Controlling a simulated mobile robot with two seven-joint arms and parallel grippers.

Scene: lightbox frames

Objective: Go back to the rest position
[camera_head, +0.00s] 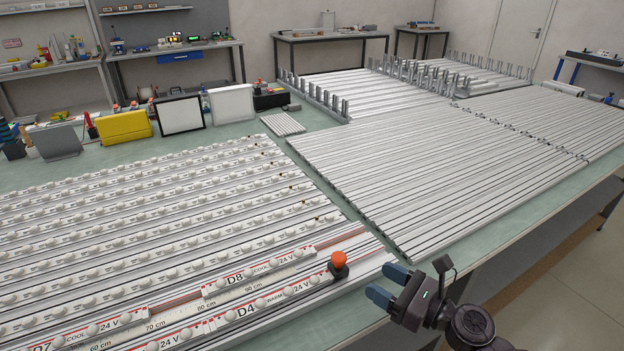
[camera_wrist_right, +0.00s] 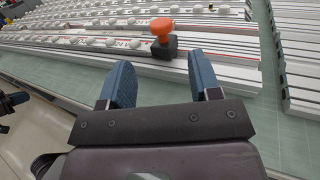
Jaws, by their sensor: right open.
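My right gripper (camera_head: 381,286) is at the lower right of the head view, over the front edge of the table, just right of the near rails. Its blue fingers are apart with nothing between them, and the right wrist view shows the same open, empty fingers (camera_wrist_right: 163,82). An orange-topped black block (camera_head: 338,263) stands on the end of the near rails, beyond the fingertips and apart from them. It also shows in the right wrist view (camera_wrist_right: 163,38). My left gripper is not in the head view.
Long white light rails (camera_head: 150,230) with round knobs cover the near left of the green table (camera_head: 390,262). Bare rails (camera_head: 440,180) fill the right side. A yellow case (camera_head: 124,127) and panels stand at the back left. Floor lies open at the lower right.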

